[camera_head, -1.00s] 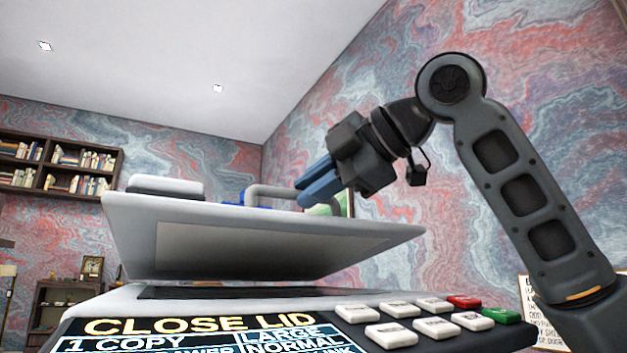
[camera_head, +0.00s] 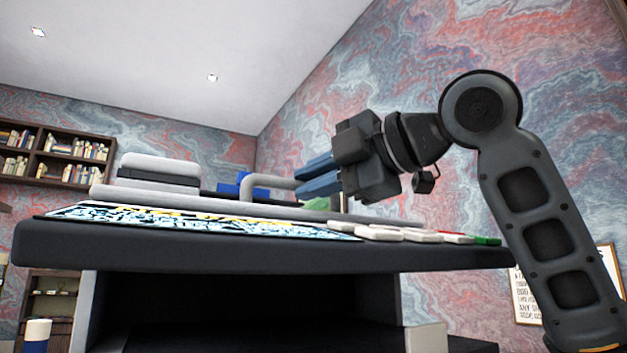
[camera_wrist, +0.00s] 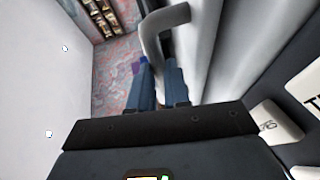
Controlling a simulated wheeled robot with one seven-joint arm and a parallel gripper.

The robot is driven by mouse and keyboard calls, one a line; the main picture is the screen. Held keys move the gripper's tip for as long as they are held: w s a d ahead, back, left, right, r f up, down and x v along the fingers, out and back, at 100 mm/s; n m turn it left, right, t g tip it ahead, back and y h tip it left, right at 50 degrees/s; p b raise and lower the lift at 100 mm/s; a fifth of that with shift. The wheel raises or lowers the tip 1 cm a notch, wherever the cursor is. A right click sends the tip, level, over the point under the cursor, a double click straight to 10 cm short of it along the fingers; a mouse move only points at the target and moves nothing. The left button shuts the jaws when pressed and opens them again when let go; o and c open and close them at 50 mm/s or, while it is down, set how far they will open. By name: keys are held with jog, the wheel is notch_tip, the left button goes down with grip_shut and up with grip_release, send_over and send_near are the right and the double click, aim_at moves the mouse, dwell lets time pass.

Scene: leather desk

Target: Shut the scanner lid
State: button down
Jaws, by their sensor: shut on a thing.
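The scanner lid (camera_head: 215,203) is a pale grey slab. A grey bent handle (camera_head: 262,181) stands up from the lid and also shows in the wrist view (camera_wrist: 166,20). My gripper (camera_head: 300,180) is at the handle's right end with its blue fingers shut on it. In the wrist view the fingers (camera_wrist: 157,75) are close together around the handle's lower part.
A blue object (camera_head: 236,184) is behind the handle. A bookshelf (camera_head: 60,155) is far left.

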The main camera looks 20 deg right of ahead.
jog(key=shift+f, duration=0.6)
jog(key=c, duration=1.1)
grip_release()
jog(key=shift+s+d+r, duration=0.1)
jog(key=shift+s, duration=0.05)
jog(key=p+v, duration=0.1)
jog(key=v, duration=0.6)
jog(key=shift+s+d+r, duration=0.15)
jog(key=shift+s+r, duration=0.05)
jog(key=shift+s, duration=0.05)
